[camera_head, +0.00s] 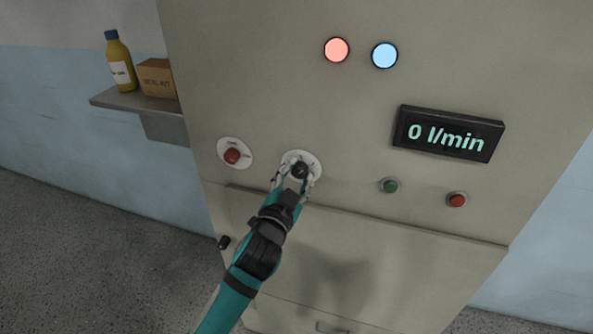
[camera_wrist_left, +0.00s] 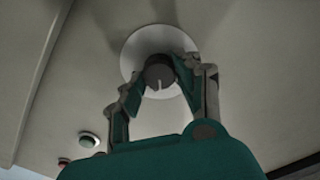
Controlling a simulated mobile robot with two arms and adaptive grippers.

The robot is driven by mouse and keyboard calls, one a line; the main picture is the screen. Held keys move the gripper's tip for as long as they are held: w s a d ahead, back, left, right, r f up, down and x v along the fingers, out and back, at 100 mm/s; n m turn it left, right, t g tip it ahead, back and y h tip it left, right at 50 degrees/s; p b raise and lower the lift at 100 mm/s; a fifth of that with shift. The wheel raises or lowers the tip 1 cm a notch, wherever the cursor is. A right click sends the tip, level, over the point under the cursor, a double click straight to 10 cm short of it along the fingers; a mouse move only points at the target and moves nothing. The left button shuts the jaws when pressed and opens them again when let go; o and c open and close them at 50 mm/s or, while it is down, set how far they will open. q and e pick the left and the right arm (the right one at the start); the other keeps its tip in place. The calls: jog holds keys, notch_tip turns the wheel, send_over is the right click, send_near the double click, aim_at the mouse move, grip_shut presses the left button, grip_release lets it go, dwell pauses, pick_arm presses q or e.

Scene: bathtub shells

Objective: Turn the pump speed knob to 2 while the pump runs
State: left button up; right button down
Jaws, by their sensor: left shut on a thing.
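The dark pump speed knob (camera_head: 299,168) sits on a white round dial plate (camera_head: 314,160) on the grey cabinet front. My left gripper (camera_head: 295,176) comes up from below with its fingers shut on the knob. In the left wrist view the knob (camera_wrist_left: 159,72) is between the two fingertips, and its pale pointer line points toward the bottom of that picture. The dial's numbers are too small or covered to read. The display (camera_head: 448,134) reads 0 l/min. A green button (camera_head: 389,185) and a red button (camera_head: 457,200) are right of the knob. My right gripper is not in view.
A red knob on a white plate (camera_head: 232,156) is close to the left of my gripper. A pink-red lamp (camera_head: 337,50) and a blue lamp (camera_head: 384,55) glow above. A shelf (camera_head: 113,101) at left holds a yellow bottle (camera_head: 120,65) and a cardboard box (camera_head: 157,79).

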pick_arm(q)
jog(key=shift+m+p, duration=0.5)
jog(key=shift+m, duration=1.1)
jog(key=o, duration=1.1)
jog(key=shift+o, duration=0.2)
jog(key=shift+s+a+f, duration=0.1)
jog(key=shift+s, duration=0.45)
jog(key=v, duration=1.1)
